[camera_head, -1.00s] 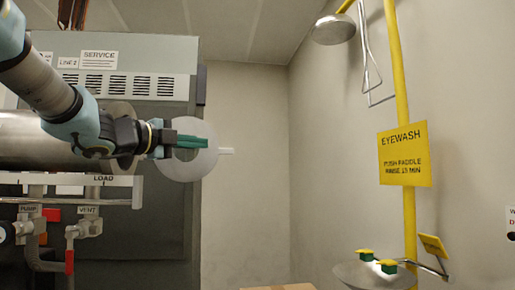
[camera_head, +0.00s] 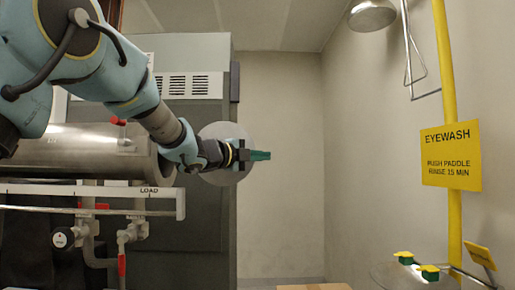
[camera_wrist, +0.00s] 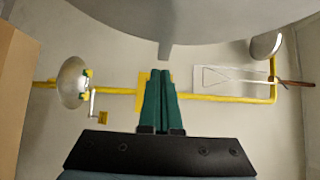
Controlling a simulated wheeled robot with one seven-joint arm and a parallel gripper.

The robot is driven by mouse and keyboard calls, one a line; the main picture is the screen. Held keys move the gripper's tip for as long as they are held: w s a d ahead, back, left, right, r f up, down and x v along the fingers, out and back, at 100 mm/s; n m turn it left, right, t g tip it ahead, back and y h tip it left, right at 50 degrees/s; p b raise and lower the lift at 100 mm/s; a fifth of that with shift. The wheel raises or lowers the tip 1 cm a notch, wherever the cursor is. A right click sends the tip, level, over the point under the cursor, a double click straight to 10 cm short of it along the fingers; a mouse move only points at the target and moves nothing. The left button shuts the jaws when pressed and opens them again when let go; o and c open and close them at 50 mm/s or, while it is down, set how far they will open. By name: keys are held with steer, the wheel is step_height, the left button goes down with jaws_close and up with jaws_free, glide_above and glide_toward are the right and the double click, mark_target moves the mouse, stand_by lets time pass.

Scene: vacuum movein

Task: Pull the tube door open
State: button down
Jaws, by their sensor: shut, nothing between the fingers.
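The tube door is a pale round disc (camera_head: 219,131) just off the right end of the horizontal steel tube (camera_head: 75,152). A gap shows between them, so the door stands open at least partly. My gripper (camera_head: 268,155) crosses in front of the disc in the head view, with its green fingertips past the disc's right edge. The fingers are shut together and empty. In the wrist view the disc's large grey face (camera_wrist: 165,20) fills the top, with a short tab at its edge (camera_wrist: 165,52) just beyond my fingertips (camera_wrist: 160,72). Contact cannot be told.
A grey cabinet (camera_head: 190,62) stands behind the tube. A LOAD rail (camera_head: 148,203) and red-handled valves (camera_head: 122,265) are below it. On the right are a yellow eyewash pipe (camera_head: 447,100), its sign (camera_head: 450,156) and basin (camera_head: 400,278). Open space lies between disc and eyewash.

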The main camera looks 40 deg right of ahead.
steer(key=shift+w+d, duration=0.35)
steer(key=w+d+n+t+y+b, duration=0.1)
steer(key=w+d+n+t+b, duration=0.2)
steer(key=w+d+t+b, duration=0.1)
steer(key=shift+w+d+t+b, duration=0.35)
steer(key=shift+w+d+t, duration=0.05)
steer(key=shift+w, duration=0.15)
steer(key=shift+s, duration=0.1)
